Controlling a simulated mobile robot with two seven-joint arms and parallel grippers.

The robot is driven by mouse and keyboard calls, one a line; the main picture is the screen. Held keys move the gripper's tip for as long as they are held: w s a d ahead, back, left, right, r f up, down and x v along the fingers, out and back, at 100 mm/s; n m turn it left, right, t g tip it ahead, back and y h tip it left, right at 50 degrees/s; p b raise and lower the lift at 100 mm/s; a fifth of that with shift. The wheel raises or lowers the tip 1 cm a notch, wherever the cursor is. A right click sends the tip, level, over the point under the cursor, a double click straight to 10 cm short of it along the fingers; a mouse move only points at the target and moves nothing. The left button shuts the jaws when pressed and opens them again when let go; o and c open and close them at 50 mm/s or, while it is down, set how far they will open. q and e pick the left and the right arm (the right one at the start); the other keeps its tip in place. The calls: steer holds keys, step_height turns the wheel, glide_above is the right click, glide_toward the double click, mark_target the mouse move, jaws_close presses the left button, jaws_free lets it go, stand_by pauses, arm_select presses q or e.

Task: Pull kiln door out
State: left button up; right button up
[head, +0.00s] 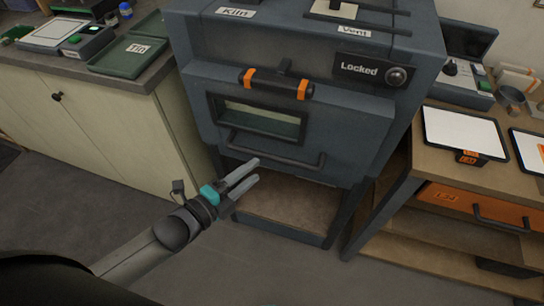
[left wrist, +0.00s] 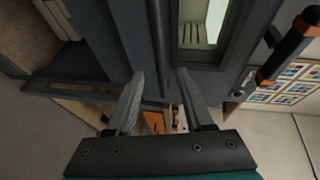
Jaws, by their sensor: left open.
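The dark grey kiln (head: 370,130) stands in the middle of the head view, its front door (head: 335,140) appearing closed. The door has a small window (head: 262,118) and a black bar handle (head: 290,162) below it. A "Locked" sign (head: 360,68) with a round knob (head: 396,76) is at upper right. My left gripper (head: 257,169) is open and empty in front of the door, close to the bar handle. In the left wrist view the bar handle (left wrist: 158,45) runs between the open fingers (left wrist: 160,78), ahead of the tips; contact is not clear. My right gripper is out of view.
A black bar with orange ends (head: 277,83) is above the window. A cream cabinet (head: 85,115) with a green tray (head: 128,55) stands left. A wooden table (head: 440,170) with a white panel (head: 464,132) and orange drawer (head: 470,205) stands close on the right. Grey floor in front is clear.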

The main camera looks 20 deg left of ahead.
mark_target(269, 159)
arm_select(q)
steer(key=b+x, duration=0.1)
steer(key=x, duration=0.7)
steer(key=shift+w+f, duration=0.1)
steer(key=shift+c, duration=0.3)
jaws_close()
stand_by(1.0)
